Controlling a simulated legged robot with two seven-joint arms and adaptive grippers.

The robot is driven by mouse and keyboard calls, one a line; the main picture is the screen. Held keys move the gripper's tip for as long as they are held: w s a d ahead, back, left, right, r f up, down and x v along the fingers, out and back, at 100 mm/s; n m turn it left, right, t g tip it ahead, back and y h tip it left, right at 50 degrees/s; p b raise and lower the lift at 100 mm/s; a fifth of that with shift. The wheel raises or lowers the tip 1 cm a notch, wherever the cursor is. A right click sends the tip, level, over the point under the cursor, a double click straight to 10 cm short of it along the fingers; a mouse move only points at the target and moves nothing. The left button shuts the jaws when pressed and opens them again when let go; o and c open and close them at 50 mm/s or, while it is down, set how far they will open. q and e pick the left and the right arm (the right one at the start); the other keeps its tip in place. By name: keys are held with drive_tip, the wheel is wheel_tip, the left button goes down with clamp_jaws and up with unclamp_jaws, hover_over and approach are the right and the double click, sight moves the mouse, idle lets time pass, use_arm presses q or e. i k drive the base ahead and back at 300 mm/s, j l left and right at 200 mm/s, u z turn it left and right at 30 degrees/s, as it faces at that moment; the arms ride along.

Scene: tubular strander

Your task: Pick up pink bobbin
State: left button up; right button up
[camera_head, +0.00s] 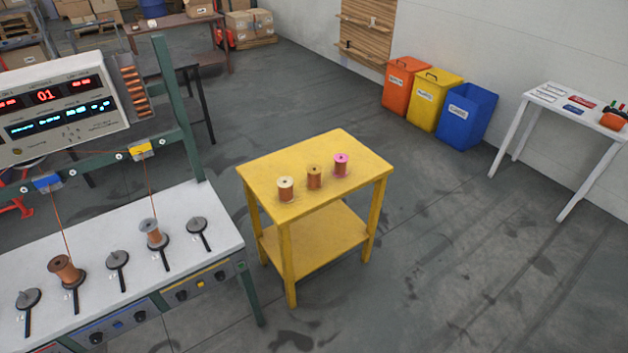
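The pink bobbin (341,165) stands upright on the yellow table (300,211). It has a pink top rim and copper-coloured winding, and is the rightmost of three bobbins in a row. An orange-brown bobbin (314,177) stands to its left, and a cream-topped bobbin (286,189) stands further left. All three are apart from each other. Neither of my grippers shows in the head view.
The strander bench (200,215) with bobbins on spindles stands at the left. Orange (398,88), yellow (433,103) and blue (467,118) bins line the wall. A white table (560,107) is at the right. Floor right of the yellow table is clear.

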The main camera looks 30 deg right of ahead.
sight(340, 159)
drive_tip(key=z, duration=1.35)
drive_tip(key=u, duration=0.55)
drive_tip(key=i+l+u, duration=0.15)
drive_tip(key=l+u, duration=0.15)
drive_tip(key=i+l+u, duration=0.25)
drive_tip(key=l+u, duration=0.3)
drive_tip(key=l, duration=0.15)
drive_tip(key=l+u, duration=0.3)
drive_tip(key=l, duration=0.15)
drive_tip(key=i, duration=0.05)
